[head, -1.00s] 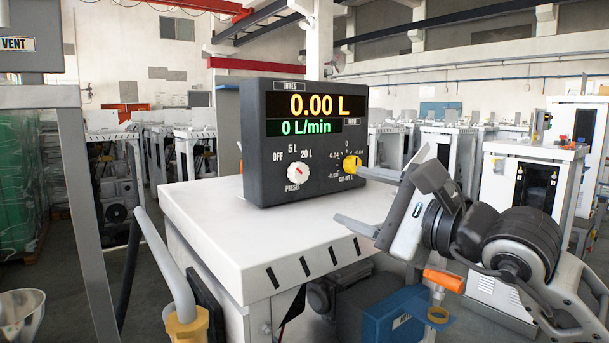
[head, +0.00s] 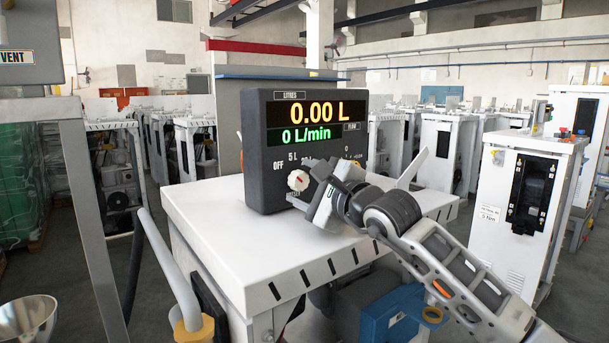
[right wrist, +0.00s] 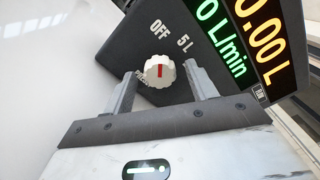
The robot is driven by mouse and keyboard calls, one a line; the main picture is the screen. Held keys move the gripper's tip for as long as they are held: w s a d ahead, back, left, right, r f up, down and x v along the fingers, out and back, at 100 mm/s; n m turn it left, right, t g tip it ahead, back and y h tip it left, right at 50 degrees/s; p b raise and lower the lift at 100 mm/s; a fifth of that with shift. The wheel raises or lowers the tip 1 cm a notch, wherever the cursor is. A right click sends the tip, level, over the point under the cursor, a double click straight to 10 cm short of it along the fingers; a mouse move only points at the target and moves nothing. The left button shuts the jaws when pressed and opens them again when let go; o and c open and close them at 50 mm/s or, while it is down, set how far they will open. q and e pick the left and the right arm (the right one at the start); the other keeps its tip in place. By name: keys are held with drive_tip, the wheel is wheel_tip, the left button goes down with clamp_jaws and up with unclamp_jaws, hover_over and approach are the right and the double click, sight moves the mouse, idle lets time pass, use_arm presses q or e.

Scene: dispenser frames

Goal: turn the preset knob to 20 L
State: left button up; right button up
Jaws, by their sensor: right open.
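The preset knob (head: 298,180) is a round white dial with a red mark, low on the front of the dark dispenser meter (head: 255,165). In the right wrist view the knob (right wrist: 159,72) shows between the fingers, its red mark pointing roughly at OFF; 5 L is to the right. My left gripper is out of view.
The meter stands on a white cabinet top (head: 215,205), with clear space around it. The display (head: 315,122) reads 0.00 L and 0 L/min.

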drive_tip(key=shift+w+a, duration=0.2)
drive_tip(key=shift+w, duration=0.1)
drive_tip(key=c, duration=1)
